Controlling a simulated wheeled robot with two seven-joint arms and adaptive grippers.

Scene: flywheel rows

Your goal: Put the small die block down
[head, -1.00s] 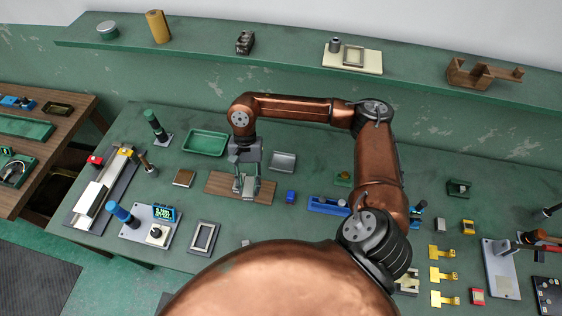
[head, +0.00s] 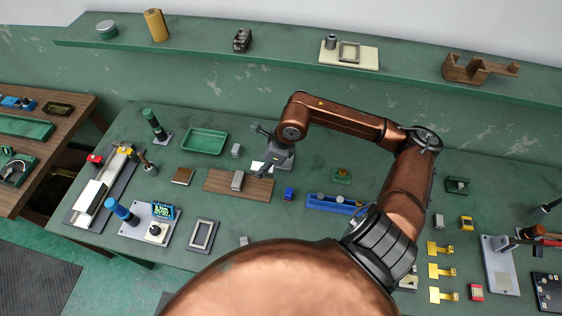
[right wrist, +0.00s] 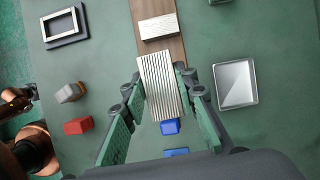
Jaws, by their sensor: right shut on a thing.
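My right gripper (head: 268,169) is above the right end of the brown board (head: 259,191). In the right wrist view its green-padded fingers (right wrist: 160,118) are shut on a ridged silver block, the small die block (right wrist: 160,80), which looks raised off the bench. Another silver block (head: 237,181) sits on the board to the left of the gripper; it also shows in the right wrist view (right wrist: 158,27), apart from the held one. In the head view my gripper largely hides the held block. My left gripper is not in view.
A green tray (head: 204,141) and a small grey block (head: 236,150) stand behind the board. A blue block (head: 289,194) and a blue rack (head: 335,203) are to its right. A metal tray (right wrist: 236,84) is close beside the gripper. A square frame (head: 202,234) lies in front.

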